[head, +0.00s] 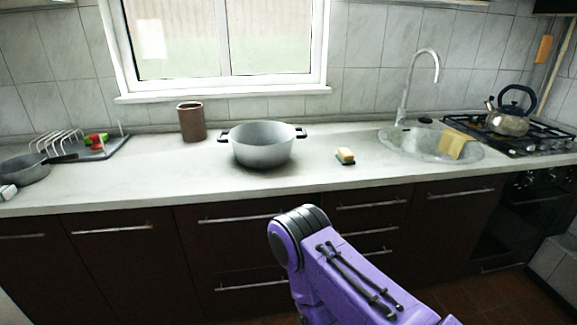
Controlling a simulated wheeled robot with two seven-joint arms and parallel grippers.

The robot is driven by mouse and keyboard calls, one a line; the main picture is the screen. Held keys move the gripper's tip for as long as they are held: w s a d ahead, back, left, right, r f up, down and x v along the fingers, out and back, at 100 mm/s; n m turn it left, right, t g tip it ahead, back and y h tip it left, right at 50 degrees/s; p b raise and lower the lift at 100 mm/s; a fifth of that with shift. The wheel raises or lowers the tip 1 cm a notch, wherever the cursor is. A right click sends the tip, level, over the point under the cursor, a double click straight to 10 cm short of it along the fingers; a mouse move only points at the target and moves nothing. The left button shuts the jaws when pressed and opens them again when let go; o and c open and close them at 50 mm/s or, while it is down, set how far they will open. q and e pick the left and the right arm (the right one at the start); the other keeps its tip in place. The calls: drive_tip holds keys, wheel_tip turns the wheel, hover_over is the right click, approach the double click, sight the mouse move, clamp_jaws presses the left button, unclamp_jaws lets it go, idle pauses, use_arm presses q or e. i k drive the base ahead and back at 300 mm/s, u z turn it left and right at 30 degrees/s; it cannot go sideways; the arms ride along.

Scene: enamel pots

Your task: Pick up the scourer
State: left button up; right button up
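The scourer (345,156) is a small block with a yellowish upper part and a dark green lower part. It lies on the light countertop, between the grey pot and the sink. Nothing touches it from above. A purple arm of mine comes in from the lower right and ends in a dark rounded joint in front of the drawers, below the counter edge. No gripper fingers show in the head view. My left arm is not in view.
A grey two-handled pot (262,145) stands left of the scourer. The sink (400,147) with its tall tap (407,85) is to the right, holding a yellow cloth-like piece (452,145). A kettle (508,118) stands on the hob (540,137). The counter (330,180) before the scourer is clear.

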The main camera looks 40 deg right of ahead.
sight(345, 156)
drive_tip(key=z, duration=0.45)
drive_tip(key=i, duration=0.3)
drive_tip(key=z, duration=0.3)
